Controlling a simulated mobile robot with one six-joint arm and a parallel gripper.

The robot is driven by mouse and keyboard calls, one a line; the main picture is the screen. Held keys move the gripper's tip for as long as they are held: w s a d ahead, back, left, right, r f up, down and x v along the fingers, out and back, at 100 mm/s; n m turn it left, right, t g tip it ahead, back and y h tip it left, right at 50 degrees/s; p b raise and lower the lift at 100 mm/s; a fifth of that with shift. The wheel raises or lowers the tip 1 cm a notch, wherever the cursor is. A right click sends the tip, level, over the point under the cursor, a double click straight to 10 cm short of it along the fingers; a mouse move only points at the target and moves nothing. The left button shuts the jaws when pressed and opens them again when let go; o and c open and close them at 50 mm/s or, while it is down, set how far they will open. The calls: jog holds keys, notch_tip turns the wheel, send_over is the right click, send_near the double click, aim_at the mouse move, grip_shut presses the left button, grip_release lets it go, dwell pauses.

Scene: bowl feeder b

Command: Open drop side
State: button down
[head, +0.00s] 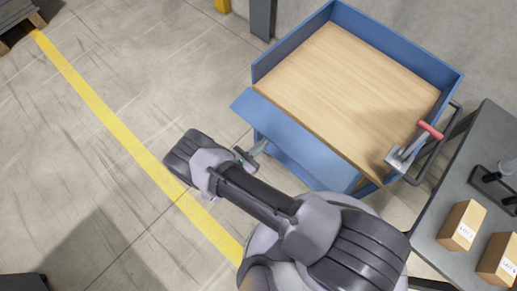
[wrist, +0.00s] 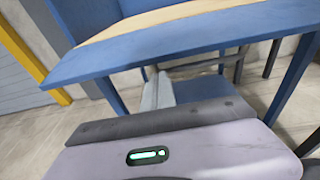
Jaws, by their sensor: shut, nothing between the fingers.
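The blue cart (head: 350,26) has a wooden deck (head: 345,85) with raised walls on its far sides. The drop side (head: 300,132) on the near-left edge is folded outward and down from the deck, leaving that edge open; it also shows in the wrist view (wrist: 190,42) as a blue panel beyond the fingers. A clamp with a red handle (head: 430,130) is at the cart's right corner. My gripper (head: 263,146) is shut and empty, just off the lower left part of the drop side. In the wrist view its fingers (wrist: 157,84) point toward the panel; contact cannot be told.
A dark grey table (head: 440,225) with cardboard boxes (head: 462,225) stands close at the right. A dark post (head: 262,18) is behind the cart. A yellow floor line (head: 95,100) runs at the left, where the floor is clear. The deck is empty.

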aim_at(266, 137)
jog(key=shift+s+r, duration=0.15)
jog(key=shift+r, duration=0.5)
jog(key=r+p, duration=0.1)
jog(key=r+g+p, duration=0.1)
jog(key=p, duration=0.1)
jog(key=shift+a+r+y, duration=0.2)
jog(key=shift+r+y, duration=0.05)
jog(key=shift+y, duration=0.15)
jog(key=shift+s+r, duration=0.1)
